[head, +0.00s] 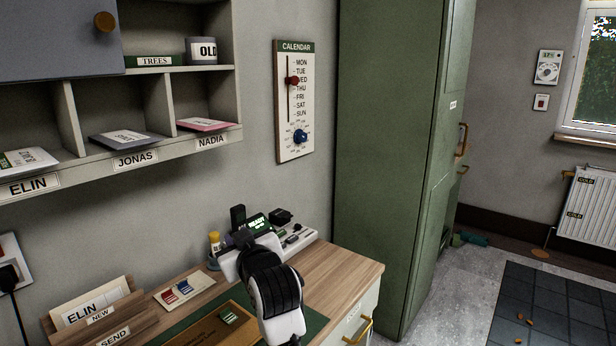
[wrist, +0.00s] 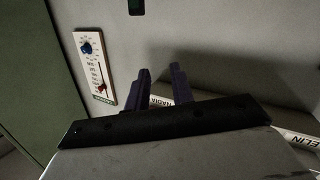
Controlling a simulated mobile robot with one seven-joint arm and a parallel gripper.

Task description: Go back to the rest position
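My gripper (wrist: 162,82) shows in the wrist view as two dark fingers standing apart, with nothing seen between them, so it is open and empty. Beyond the fingers are the grey wall and the edge of the name-labelled shelf, seen upside down. In the head view my white and black arm reaches over the desk (head: 346,268) in front of the wall. The fingers are hard to make out there. The arm hides part of the desk top and some of the small items behind it.
The pigeonhole shelf (head: 158,146) hangs at upper left, holding letters. A calendar board (head: 295,100) is on the wall. A tall green cabinet (head: 390,150) stands right of the desk. A letter holder (head: 100,315) and a wooden tray (head: 215,328) are on the desk. Floor at right is mostly open.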

